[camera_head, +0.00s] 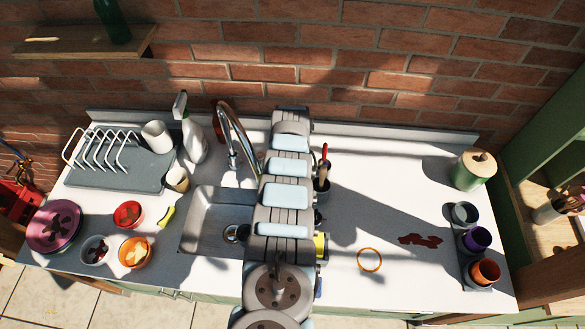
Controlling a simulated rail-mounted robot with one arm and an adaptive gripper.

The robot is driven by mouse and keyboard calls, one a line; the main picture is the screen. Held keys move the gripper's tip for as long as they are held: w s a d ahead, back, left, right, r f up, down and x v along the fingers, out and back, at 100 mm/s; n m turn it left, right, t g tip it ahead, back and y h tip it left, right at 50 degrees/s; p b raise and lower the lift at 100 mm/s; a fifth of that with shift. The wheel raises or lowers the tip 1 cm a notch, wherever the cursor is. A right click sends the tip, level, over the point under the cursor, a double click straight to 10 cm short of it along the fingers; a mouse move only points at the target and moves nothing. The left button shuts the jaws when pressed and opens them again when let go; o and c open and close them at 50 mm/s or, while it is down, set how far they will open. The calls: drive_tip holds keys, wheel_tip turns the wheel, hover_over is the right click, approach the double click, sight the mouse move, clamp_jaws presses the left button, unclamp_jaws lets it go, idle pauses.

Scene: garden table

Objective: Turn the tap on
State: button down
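The tap (241,137) is a tall chrome gooseneck behind the sink, left of my arm. Its curved spout hangs over the back of the metal sink (204,222). I cannot clearly make out its handle or whether water runs. My arm reaches up the middle of the view, just right of the tap, and covers the right part of the sink. I cannot see the fingers of my gripper; the arm hides what lies under it.
Left of the tap stand a white spray bottle (194,138) and a dish rack (115,165). Bowls and a yellow sponge (166,216) lie left of the sink. The right counter is mostly clear.

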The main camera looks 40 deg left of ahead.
idle(0.3)
drive_tip(key=c, duration=1.2)
unclamp_jaws()
drive_tip(key=shift+r, duration=0.15)
wheel_tip(320, 180, up, 12)
drive_tip(key=shift+f, duration=0.15)
drive_tip(key=shift+w, duration=0.1)
